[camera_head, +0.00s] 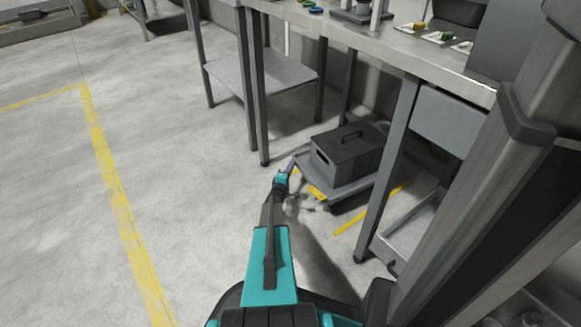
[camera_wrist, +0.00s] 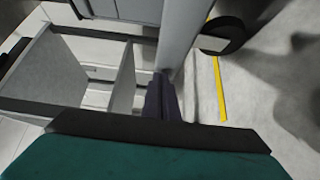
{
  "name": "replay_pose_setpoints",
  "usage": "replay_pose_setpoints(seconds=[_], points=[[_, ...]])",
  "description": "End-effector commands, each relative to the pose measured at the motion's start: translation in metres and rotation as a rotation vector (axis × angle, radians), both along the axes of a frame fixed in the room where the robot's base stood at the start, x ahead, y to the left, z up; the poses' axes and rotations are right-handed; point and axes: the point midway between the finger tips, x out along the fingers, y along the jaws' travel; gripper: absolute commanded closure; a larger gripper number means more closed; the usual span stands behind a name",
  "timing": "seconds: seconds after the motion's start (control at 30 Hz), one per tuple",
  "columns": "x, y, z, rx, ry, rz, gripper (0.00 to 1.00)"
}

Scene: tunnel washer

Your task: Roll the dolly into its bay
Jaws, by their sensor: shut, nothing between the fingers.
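The dolly (camera_head: 346,191) is a low grey platform under the workbench, carrying a dark grey lidded box (camera_head: 348,150) with a handle. Yellow floor tape (camera_head: 350,222) shows in front of and beside the dolly, partly hidden by the dolly and bench leg. My gripper (camera_head: 291,165) is at the dolly's near left edge. Its dark fingers are shut with nothing between them, and also show in the wrist view (camera_wrist: 161,95). There they sit close to a grey edge; I cannot tell whether they touch it. A black wheel (camera_wrist: 224,36) and yellow tape (camera_wrist: 219,90) show to the right.
The workbench (camera_head: 400,55) stands over the dolly, with one leg (camera_head: 386,170) to the right and legs (camera_head: 258,90) to the left. A low shelf (camera_head: 265,72) is at the left. Open concrete floor with a yellow line (camera_head: 115,190) lies left of my arm.

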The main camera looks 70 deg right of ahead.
Motion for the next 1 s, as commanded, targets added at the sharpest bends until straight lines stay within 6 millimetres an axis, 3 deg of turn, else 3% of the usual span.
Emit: replay_pose_setpoints(seconds=[0.2,0.5,1.0], points=[[-0.013,-0.004,0.002,0.0,-0.001,-0.006,1.0],[-0.016,-0.005,0.0,0.0,-0.002,-0.005,1.0],[-0.004,-0.001,0.002,0.0,-0.002,-0.003,1.0]])
